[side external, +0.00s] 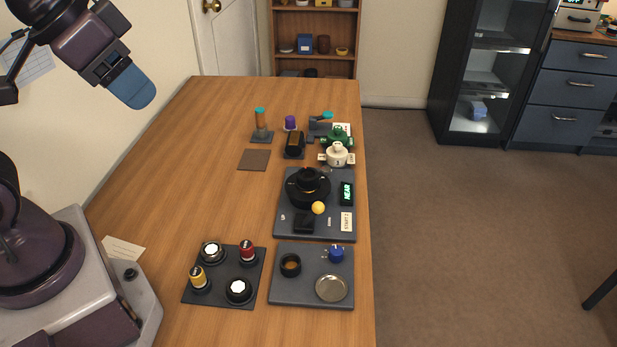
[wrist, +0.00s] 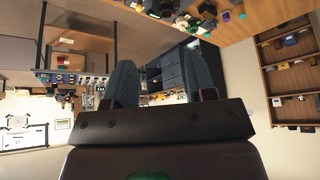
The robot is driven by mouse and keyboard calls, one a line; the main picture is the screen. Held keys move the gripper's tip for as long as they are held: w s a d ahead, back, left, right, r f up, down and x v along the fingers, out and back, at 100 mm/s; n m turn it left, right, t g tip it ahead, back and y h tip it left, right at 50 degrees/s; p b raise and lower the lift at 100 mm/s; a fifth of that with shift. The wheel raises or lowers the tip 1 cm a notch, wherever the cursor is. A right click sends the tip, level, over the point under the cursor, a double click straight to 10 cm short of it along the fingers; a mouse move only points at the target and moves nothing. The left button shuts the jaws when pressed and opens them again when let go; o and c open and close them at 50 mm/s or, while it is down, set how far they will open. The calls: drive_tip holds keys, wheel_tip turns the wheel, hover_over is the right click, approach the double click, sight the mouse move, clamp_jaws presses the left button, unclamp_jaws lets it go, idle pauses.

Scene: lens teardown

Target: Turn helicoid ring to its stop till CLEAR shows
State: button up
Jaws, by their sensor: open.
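The helicoid ring (side external: 308,187) is a round black part on a dark grey base plate (side external: 283,218) in the side external view. A small display (side external: 346,193) on the plate's right shows green letters that read NEAR. An orange-yellow ball (side external: 318,208) sits at the ring's front edge. My gripper (side external: 141,92) is raised at the upper left, well away from the ring. In the wrist view its two blue-grey fingers (wrist: 162,85) stand apart with nothing between them.
In front of the ring plate lie a tray (side external: 285,296) with a metal dish (side external: 331,288) and a dark mat (side external: 222,298) with several knobbed parts. The table's left middle is clear.

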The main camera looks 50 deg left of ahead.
idle(0.4)
drive_tip(key=o, duration=0.3)
drive_tip(key=shift+o, duration=0.8)
drive_tip(key=shift+w+f, duration=0.15)
drive_tip(key=shift+f, duration=0.25)
drive_tip(key=n+g, duration=0.6)
drive_tip(key=n, duration=0.4)
approach(308, 172)
wheel_tip(308, 172, down, 10)
drive_tip(key=shift+f, duration=0.1)
